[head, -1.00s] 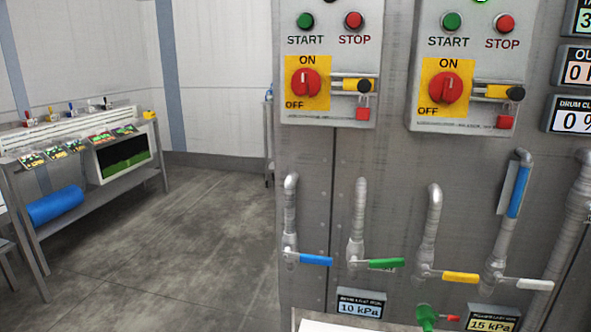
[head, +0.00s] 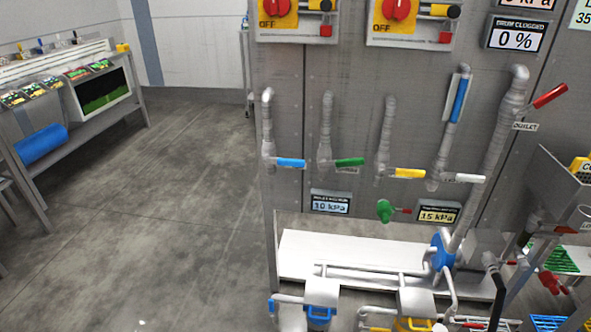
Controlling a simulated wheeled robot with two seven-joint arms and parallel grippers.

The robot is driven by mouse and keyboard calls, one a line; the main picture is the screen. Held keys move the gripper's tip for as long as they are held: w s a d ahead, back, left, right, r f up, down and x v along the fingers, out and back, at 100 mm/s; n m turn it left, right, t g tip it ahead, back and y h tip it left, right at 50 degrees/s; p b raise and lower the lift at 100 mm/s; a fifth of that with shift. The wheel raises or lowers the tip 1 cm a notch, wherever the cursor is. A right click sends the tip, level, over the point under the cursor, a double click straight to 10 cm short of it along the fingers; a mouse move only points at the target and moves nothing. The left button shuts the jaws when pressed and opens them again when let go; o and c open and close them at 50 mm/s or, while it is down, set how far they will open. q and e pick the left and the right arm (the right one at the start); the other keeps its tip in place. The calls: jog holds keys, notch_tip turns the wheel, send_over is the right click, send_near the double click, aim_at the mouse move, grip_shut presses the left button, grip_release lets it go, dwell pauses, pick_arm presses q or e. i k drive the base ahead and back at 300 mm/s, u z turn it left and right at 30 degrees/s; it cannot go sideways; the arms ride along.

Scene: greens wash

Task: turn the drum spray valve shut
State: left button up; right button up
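A row of pipes with lever handles runs down the grey panel in the head view. The blue lever (head: 291,163), green lever (head: 350,162), yellow lever (head: 410,174) and white lever (head: 463,178) lie about level, across their pipes. A second blue lever (head: 459,101) stands nearly upright along its pipe. A red lever (head: 550,96) slants up to the right on the thick pipe labelled OUTLET. No label that I can read marks which one is the drum spray valve. Neither of my grippers is in view.
Gauges read 10 kPa (head: 331,203) and 15 kPa (head: 438,214); a display reads DRUM CLOGGED 0 % (head: 515,37). A white ledge (head: 350,252) with pipework below juts out under the panel. A steel bench (head: 75,100) stands far left. The floor (head: 150,220) between is clear.

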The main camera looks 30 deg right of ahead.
aim_at(358, 161)
jog(key=z, duration=0.15)
jog(key=i, duration=1.1)
jog(key=z, duration=0.55)
